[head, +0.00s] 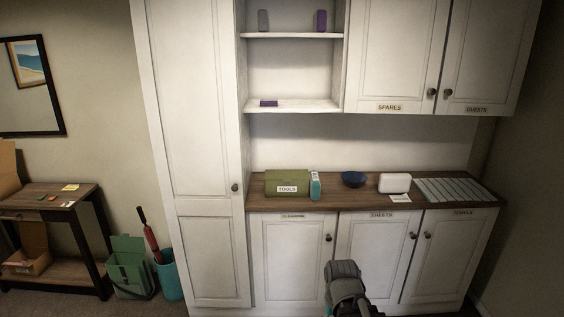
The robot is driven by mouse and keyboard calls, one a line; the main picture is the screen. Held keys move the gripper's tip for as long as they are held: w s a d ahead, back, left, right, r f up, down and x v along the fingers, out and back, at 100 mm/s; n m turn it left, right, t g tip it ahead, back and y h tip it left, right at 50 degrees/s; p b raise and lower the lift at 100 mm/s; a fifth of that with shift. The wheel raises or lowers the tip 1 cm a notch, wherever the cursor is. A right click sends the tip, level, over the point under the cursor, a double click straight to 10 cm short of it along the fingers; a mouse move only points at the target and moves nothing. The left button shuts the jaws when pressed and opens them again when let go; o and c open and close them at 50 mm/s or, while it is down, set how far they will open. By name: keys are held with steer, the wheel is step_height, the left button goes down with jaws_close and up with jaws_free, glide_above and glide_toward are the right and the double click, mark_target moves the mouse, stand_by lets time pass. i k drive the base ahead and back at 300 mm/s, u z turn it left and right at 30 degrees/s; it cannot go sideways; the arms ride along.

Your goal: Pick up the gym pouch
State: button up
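I cannot make out anything that is clearly a gym pouch in the head view. A green bag-like container (131,267) with a raised flap stands on the floor at the lower left, but nothing on it marks it as the pouch. Part of my own grey arm shows at the bottom centre, in front of the lower cabinets. My gripper's fingers do not show.
Labelled cabinets are shut.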

mark_target(315, 186)
steer(key=u, duration=0.05)
steer(key=i, duration=1.5)
steer(key=z, duration=1.1)
